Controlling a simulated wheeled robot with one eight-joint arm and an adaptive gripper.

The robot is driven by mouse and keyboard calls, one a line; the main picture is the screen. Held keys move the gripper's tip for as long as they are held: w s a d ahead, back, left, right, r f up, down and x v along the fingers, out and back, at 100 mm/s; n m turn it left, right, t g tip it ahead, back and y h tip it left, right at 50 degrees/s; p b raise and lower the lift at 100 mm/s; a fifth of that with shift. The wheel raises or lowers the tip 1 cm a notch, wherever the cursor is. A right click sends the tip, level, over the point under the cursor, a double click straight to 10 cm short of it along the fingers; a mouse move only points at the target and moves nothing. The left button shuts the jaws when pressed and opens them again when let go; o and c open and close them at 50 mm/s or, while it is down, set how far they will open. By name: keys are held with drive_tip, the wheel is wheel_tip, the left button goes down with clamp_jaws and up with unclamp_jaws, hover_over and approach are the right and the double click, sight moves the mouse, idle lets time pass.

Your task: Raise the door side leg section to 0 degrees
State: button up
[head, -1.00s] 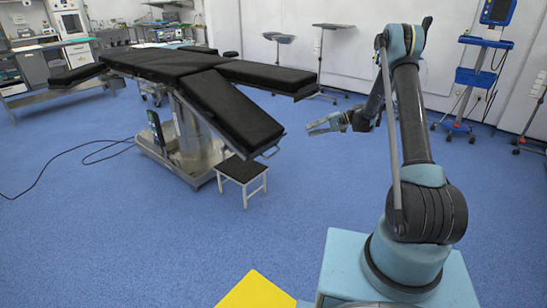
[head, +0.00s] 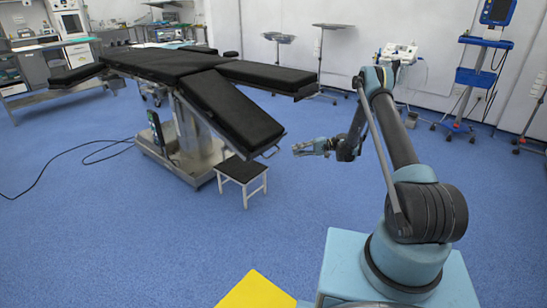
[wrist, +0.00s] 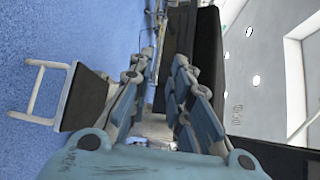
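The operating table has black pads on a steel column (head: 193,125). The other leg section (head: 262,73) runs out to the right, close to level. I cannot tell which is on the door side. My gripper (head: 297,149) is to the right of the sloping section's low end, pointing left at it, apart from it and empty. In the wrist view my gripper (wrist: 161,62) has its fingers spread, with a black pad (wrist: 203,60) just beyond them.
A small step stool (head: 242,174) stands below the sloping section's end; it also shows in the wrist view (wrist: 82,97). A cable (head: 75,150) lies on the floor at left. Trolleys (head: 480,75) stand along the back wall.

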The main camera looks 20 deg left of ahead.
drive_tip(key=x, duration=1.3)
drive_tip(key=shift+s+a, duration=0.1)
drive_tip(key=shift+a, duration=0.05)
clamp_jaws()
